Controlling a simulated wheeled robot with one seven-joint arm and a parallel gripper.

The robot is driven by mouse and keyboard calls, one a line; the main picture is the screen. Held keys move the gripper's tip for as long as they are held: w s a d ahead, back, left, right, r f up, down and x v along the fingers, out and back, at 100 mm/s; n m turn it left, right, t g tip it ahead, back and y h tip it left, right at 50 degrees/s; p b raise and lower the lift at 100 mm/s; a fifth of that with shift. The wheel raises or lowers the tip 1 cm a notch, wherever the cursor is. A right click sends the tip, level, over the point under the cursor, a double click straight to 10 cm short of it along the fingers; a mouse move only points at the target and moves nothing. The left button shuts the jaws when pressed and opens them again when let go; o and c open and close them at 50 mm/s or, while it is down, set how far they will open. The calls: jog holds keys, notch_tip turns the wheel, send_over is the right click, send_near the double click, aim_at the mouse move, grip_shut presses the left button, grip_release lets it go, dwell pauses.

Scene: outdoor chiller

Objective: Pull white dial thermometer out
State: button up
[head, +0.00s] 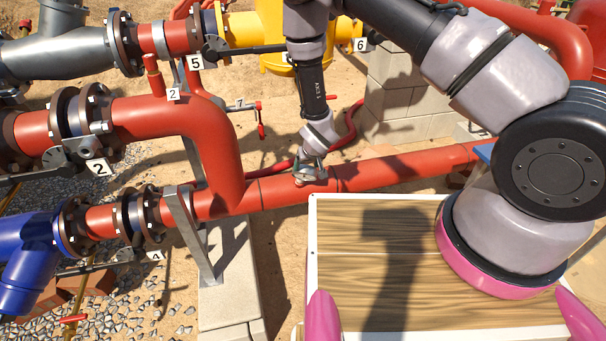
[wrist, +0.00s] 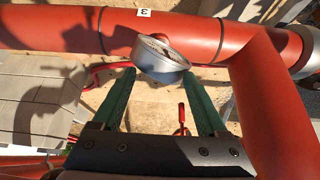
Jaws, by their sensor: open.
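The dial thermometer (wrist: 160,60) shows in the wrist view as a short round metal case with a pale rim, seen mostly from its side. It sits in front of the red pipe (wrist: 60,28). My gripper (wrist: 159,76) is open, with one green finger on each side of the thermometer near its lower edge. I cannot tell whether either finger touches it. In the head view my gripper (head: 311,172) is low at the horizontal red pipe (head: 375,173), and the thermometer is hard to make out there. Its stem is hidden.
Red pipes with bolted flanges and numbered tags stand at left, with a valve handle (head: 260,120) tagged 7 behind. A wooden board (head: 360,290) with a white edge lies in front. A thick red pipe (wrist: 265,100) runs close along the right in the wrist view.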

jog(key=shift+d+f, duration=0.2)
jog(key=shift+f, duration=0.7)
jog(key=shift+d+f, duration=0.15)
jog(key=shift+w+d+f, duration=0.15)
jog(key=shift+d+f, duration=0.1)
jog(key=shift+f, duration=0.05)
jog(key=o, duration=0.5)
jog(key=shift+r, duration=0.4)
jog(key=shift+v, duration=1.05)
jog(key=shift+a+v, duration=0.15)
jog(key=shift+v, duration=0.75)
jog(key=shift+a+v, duration=0.1)
jog(key=shift+v, duration=0.85)
